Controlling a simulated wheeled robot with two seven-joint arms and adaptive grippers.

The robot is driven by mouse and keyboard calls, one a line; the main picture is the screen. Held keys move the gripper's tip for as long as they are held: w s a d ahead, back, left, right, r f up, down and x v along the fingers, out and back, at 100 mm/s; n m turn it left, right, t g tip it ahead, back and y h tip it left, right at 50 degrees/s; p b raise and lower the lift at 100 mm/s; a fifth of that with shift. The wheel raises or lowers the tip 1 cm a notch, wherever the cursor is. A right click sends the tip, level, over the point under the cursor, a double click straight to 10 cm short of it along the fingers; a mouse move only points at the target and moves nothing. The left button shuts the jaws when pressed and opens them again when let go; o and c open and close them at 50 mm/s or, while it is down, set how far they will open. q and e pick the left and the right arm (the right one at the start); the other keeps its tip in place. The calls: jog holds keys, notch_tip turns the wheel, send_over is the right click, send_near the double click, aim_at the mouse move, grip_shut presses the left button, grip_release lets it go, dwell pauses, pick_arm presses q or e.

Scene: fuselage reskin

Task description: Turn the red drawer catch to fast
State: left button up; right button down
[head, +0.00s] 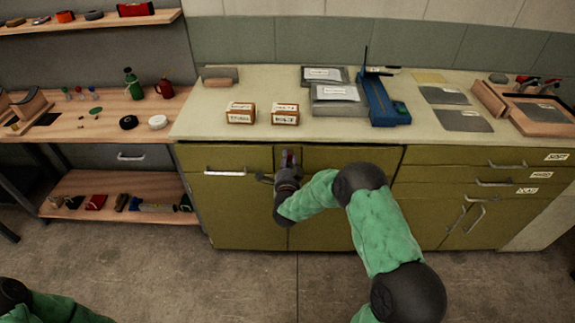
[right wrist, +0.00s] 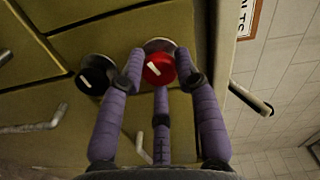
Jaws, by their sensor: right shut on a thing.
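The red drawer catch (right wrist: 160,68) is a round red knob with a short white mark, on a pale round base on the green cabinet front. In the right wrist view its mark slants. My right gripper (right wrist: 160,82) has its purple-grey fingers closed around the red catch. In the head view the right gripper (head: 287,180) is at the upper cabinet front, and the catch is mostly hidden behind it. A black catch (right wrist: 95,74) with a similar white mark sits just left of the red one in the wrist view. The left gripper is out of view; only part of the left arm shows.
The green cabinet (head: 243,215) has bar handles, one of them (head: 225,172) left of my right gripper. The worktop (head: 235,138) above holds small labelled boxes (head: 240,113), grey packs and a blue tool (head: 385,105). The floor in front is clear.

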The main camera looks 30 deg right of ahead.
jog(key=shift+d+r+m, duration=0.15)
jog(key=shift+r+m, duration=0.05)
jog(key=shift+m, duration=0.4)
jog(key=shift+d+r+m, duration=0.1)
jog(key=shift+r+m, duration=0.05)
jog(key=shift+m, duration=0.45)
jog(key=shift+m+b, duration=0.3)
jog(key=shift+m, duration=0.5)
jog(key=shift+d, duration=0.1)
jog(key=c, duration=1.3)
grip_release()
jog(key=o, duration=0.4)
jog(key=shift+s+d+f, duration=0.1)
jog(key=shift+f, duration=0.05)
jog(key=shift+a+f, duration=0.1)
jog(key=shift+a, duration=0.1)
